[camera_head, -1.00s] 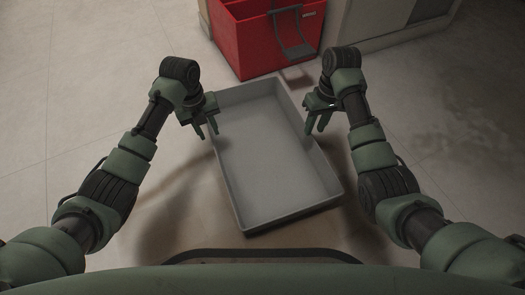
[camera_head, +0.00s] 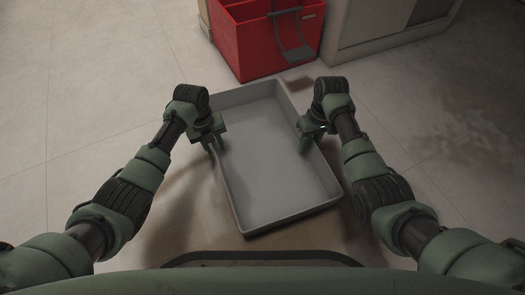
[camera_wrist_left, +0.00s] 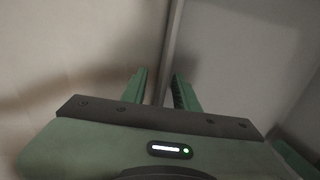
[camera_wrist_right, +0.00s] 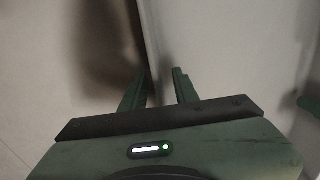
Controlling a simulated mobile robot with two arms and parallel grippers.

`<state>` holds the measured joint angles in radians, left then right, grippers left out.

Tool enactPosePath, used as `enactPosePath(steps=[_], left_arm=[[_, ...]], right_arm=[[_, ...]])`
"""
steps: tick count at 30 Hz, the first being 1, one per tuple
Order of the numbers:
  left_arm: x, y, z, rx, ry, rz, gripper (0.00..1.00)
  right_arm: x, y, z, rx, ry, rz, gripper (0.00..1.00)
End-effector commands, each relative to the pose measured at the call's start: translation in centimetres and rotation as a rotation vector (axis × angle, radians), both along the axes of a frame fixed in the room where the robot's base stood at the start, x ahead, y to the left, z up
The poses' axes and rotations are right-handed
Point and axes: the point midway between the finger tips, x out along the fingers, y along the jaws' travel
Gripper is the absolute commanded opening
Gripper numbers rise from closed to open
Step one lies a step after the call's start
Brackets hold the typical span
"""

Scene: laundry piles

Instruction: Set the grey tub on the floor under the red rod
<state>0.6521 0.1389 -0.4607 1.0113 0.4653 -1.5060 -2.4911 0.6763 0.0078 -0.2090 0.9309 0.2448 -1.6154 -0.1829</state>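The grey tub (camera_head: 265,160) is a shallow rectangular tray, empty, lying slightly turned in front of me. My left gripper (camera_head: 213,144) is at its left rim. In the left wrist view the tub's rim (camera_wrist_left: 172,45) runs between the two open fingers (camera_wrist_left: 160,90). My right gripper (camera_head: 310,140) is at the tub's right rim. In the right wrist view its fingers (camera_wrist_right: 162,88) are apart, with the tub's wall (camera_wrist_right: 200,50) reaching in between them. I cannot tell whether either finger touches the rim. No red rod shows in any view.
A red crate (camera_head: 240,45) with a grey handle (camera_head: 293,40) stands just beyond the tub's far end. A pale cabinet (camera_head: 375,25) is at the back right. A dull reddish patch (camera_head: 298,83) lies on the floor near the crate. The tiled floor is clear at left and right.

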Motion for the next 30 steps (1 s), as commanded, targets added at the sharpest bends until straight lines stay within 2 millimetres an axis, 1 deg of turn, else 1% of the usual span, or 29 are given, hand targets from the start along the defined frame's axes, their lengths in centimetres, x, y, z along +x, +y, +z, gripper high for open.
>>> enactPosePath(steps=[4, 5, 6, 8, 30], left_arm=[[0.00, -0.01, 0.01, 0.000, 0.000, 0.000, 0.30], [0.00, -0.01, 0.02, 0.000, 0.000, 0.000, 0.27], [0.01, 0.00, 0.02, 0.000, 0.000, 0.000, 0.16], [0.01, 0.00, 0.03, 0.000, 0.000, 0.000, 0.00], [0.03, 0.04, 0.07, 0.000, -0.001, 0.001, 0.00]], right_arm=[[-0.01, 0.02, 0.00, 0.000, 0.000, 0.000, 0.30], [-0.02, 0.02, 0.00, 0.000, 0.000, 0.000, 0.27], [-0.02, 0.02, 0.00, 0.000, 0.000, 0.000, 0.16], [-0.02, 0.01, 0.01, 0.000, 0.000, 0.000, 0.00], [0.00, -0.01, 0.06, 0.000, 0.000, 0.000, 0.00]])
